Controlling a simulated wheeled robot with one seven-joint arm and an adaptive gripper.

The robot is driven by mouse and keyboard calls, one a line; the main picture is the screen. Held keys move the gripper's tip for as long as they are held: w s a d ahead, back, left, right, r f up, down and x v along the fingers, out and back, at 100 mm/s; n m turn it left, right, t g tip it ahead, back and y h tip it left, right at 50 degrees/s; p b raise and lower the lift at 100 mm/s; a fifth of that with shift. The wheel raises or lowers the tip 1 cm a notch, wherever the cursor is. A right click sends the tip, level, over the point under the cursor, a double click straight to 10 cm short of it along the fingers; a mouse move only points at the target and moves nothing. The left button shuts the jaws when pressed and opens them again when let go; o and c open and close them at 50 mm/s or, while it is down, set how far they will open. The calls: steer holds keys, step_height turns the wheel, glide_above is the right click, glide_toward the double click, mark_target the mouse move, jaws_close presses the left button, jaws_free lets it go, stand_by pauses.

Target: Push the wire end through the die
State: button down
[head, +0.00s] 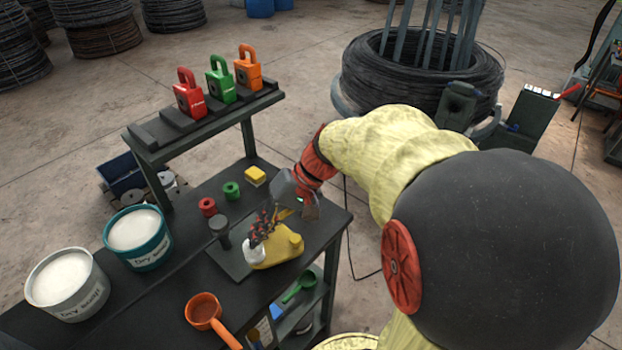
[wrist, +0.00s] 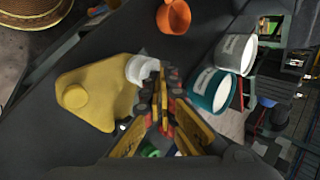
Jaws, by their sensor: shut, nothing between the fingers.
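My gripper (head: 262,232) is shut over the table, its fingers pointing down beside a white ring-shaped piece (head: 255,252) on a yellow body (head: 280,250). In the wrist view my gripper's fingertips (wrist: 166,88) are together, next to the white piece (wrist: 143,70) and the yellow body (wrist: 95,97); I cannot tell if they touch. A red ring (head: 208,207) and a green ring (head: 232,190) lie on the table with a yellow block (head: 255,176). I cannot tell which piece is the die. I cannot make out the wire end.
Teal (head: 138,238) and grey (head: 68,285) buckets of white powder and an orange ladle (head: 203,310) stand on the dark table (head: 185,262). A raised shelf (head: 215,118) holds red, green and orange lock-shaped blocks. A big wire coil (head: 390,75) stands behind.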

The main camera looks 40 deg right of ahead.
steer(key=w+d, duration=0.1)
steer(key=d, duration=0.1)
steer(key=w+d+f+m+t+y, duration=0.1)
steer(key=d, duration=0.1)
steer(key=w+d+m+t+y, duration=0.1)
steer(key=d, duration=0.1)
steer(key=shift+w+f, duration=0.1)
steer(key=shift+f, duration=0.2)
steer(key=s+d+f+m+t+h+b, duration=0.15)
steer(key=d+t, duration=0.25)
steer(key=d, duration=0.5)
steer(key=d+f+m+t+h, duration=0.1)
steer(key=d+f+m+t, duration=0.2)
steer(key=d, duration=0.6)
steer(key=d+f+m+t+h+b, duration=0.1)
steer(key=d+m+t, duration=0.1)
steer(key=d+t, duration=0.5)
steer(key=w+a+b, duration=0.1)
steer(key=w, duration=0.2)
steer(key=w+a+g+b, duration=0.1)
steer(key=w, duration=0.2)
steer(key=w+a+g+b, duration=0.1)
steer(key=w+a, duration=0.1)
steer(key=shift+w+a+r+m, duration=0.15)
steer(key=shift+w+m, duration=0.1)
steer(key=shift+w, duration=0.15)
steer(key=shift+a, duration=0.35)
